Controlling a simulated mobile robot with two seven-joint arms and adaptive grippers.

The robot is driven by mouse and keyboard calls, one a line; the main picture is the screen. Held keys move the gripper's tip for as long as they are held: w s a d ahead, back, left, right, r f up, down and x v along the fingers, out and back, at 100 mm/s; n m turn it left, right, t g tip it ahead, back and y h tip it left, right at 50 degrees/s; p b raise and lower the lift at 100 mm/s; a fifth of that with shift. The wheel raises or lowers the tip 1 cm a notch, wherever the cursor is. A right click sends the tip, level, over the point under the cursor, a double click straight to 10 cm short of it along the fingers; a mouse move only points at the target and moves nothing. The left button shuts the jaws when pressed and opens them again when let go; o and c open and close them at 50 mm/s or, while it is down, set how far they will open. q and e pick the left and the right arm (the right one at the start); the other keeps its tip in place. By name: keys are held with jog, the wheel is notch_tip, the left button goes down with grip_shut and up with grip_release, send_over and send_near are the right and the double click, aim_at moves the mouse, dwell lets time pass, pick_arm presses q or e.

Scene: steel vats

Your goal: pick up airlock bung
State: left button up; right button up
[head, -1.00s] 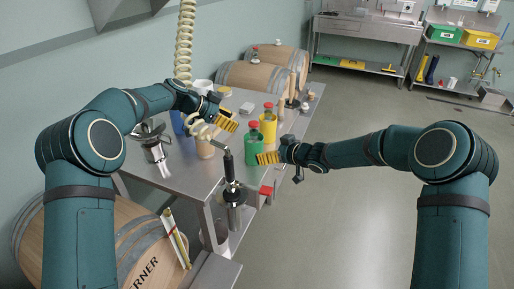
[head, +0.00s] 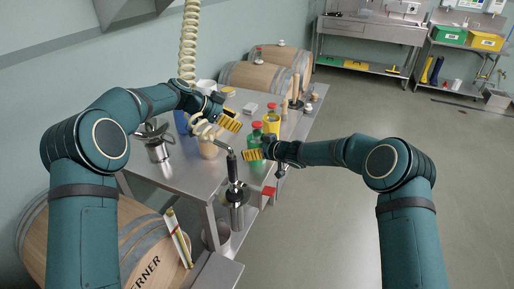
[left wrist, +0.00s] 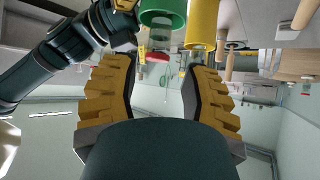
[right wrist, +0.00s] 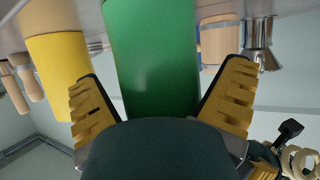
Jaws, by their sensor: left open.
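I cannot pick out the airlock bung with certainty; small pale and red pieces stand on the back barrels, too small to tell. My left gripper (head: 229,121) is open and empty above the steel table (head: 190,181), beside the coiled hose. My right gripper (head: 252,154) is at the table's right edge, by the green bottle (head: 257,138). In the right wrist view its fingers (right wrist: 160,75) are apart with the green bottle (right wrist: 150,50) between or just beyond them.
A yellow bottle (head: 272,124) stands behind the green one. A steel vessel (head: 158,150) stands at left. A cream coiled hose (head: 189,45) hangs over the table. Barrels (head: 256,77) lie behind. The floor at right is clear.

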jog(key=c, duration=0.9)
pick_arm(q)
jog(key=o, duration=0.4)
pick_arm(e)
jog(key=shift+c, duration=0.2)
pick_arm(q)
jog(key=shift+o, duration=0.2)
jog(key=n+y, duration=0.8)
jog(key=n, duration=0.1)
send_near(257, 123)
jog(key=x, duration=0.4)
jog(key=shift+w+a+f, duration=0.1)
jog(key=shift+w+f, duration=0.15)
jog(key=shift+f, duration=0.05)
jog(key=shift+s+x, duration=0.15)
jog(key=shift+x, duration=1.2)
jog(key=shift+s+x, duration=0.1)
jog(key=shift+x, duration=1.3)
